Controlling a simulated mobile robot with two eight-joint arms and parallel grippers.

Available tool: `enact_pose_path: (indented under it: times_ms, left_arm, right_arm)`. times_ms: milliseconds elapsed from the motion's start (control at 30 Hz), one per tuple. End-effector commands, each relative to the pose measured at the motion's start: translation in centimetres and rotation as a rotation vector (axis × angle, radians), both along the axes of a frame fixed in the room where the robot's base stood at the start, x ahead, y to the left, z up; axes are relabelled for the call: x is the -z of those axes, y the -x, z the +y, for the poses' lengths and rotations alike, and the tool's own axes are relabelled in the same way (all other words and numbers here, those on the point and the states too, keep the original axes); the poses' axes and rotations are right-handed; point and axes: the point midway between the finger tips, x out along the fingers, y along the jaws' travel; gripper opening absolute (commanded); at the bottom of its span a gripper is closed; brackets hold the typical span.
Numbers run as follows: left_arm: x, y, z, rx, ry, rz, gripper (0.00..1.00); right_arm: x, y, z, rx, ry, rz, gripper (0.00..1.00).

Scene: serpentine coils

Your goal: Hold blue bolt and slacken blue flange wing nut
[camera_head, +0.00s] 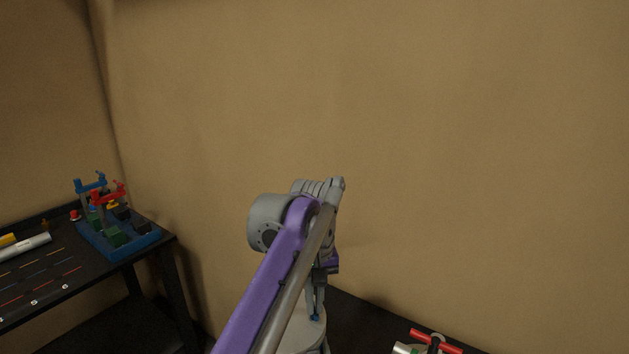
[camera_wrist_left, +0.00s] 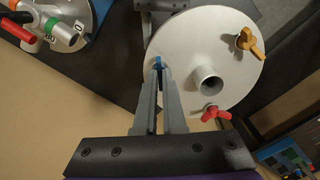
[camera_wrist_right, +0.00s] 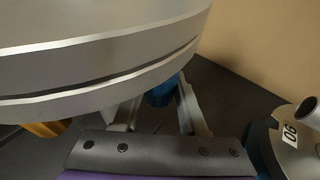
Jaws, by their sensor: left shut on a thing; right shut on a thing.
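The pale round flange (camera_wrist_left: 185,40) has a pipe stub in its middle and shows at the lower middle of the head view (camera_head: 302,330). My left gripper (camera_wrist_left: 158,70) is shut on the blue wing nut (camera_wrist_left: 158,62) at the flange's edge; in the head view the left gripper (camera_head: 316,308) points down with the blue wing nut (camera_head: 315,318) at its tips. My right gripper (camera_wrist_right: 162,105) is shut on the blue bolt (camera_wrist_right: 163,91) below the flange rim. The fingers hide part of the nut and bolt.
An orange wing nut (camera_wrist_left: 250,42) and a red wing nut (camera_wrist_left: 214,113) sit elsewhere on the flange. A valve assembly with a red handle (camera_head: 436,340) stands to the right. A dark table (camera_head: 60,272) with a blue rack (camera_head: 112,243) is at the left. A tan wall stands behind.

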Motion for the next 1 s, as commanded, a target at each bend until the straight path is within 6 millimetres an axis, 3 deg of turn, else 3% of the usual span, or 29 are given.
enact_pose_path:
  times_ms: [167, 467, 800, 1000]
  left_arm:
    - [0.03, 0.00, -0.02, -0.159, 0.000, 0.000, 0.00]
    - [0.06, 0.00, -0.02, -0.182, 0.000, 0.000, 0.00]
    - [0.09, -0.01, -0.02, -0.551, 0.000, 0.001, 0.00]
    - [0.13, -0.02, -0.03, -0.595, 0.000, 0.001, 0.00]
  right_arm:
    - [-0.01, 0.00, 0.01, 0.000, 0.000, 0.000, 0.00]
    - [-0.01, 0.00, 0.02, 0.000, 0.000, 0.000, 0.00]
    - [-0.01, 0.00, 0.03, -0.001, 0.001, 0.000, 0.00]
    - [-0.01, 0.00, 0.03, -0.001, 0.001, -0.001, 0.00]
